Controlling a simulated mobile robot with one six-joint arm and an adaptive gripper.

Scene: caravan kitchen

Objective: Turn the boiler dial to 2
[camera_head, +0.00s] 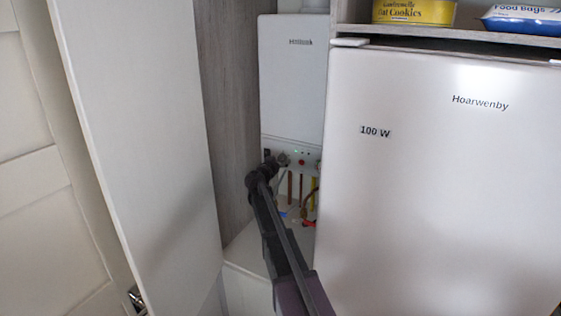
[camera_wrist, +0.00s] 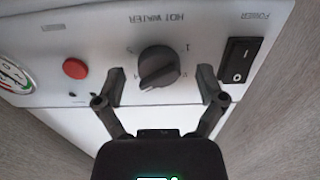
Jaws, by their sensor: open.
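The white boiler (camera_head: 290,80) hangs in the cupboard recess in the head view. Its control panel runs along the bottom, and the dark round dial (camera_head: 283,159) is at the panel's left part. In the wrist view the panel is upside down and the dial (camera_wrist: 160,67) sits under the words HOT WATER, with small numbers around it. I cannot tell surely which number it points to. My gripper (camera_wrist: 161,75) is open, with one finger on each side of the dial and gaps visible between. In the head view my gripper (camera_head: 264,170) is small and dark by the panel.
A black power switch (camera_wrist: 239,60) is close to the right finger in the wrist view. A red button (camera_wrist: 75,68) and a gauge (camera_wrist: 14,76) are left. A white fridge (camera_head: 440,180) and an open cupboard door (camera_head: 140,140) flank the narrow recess.

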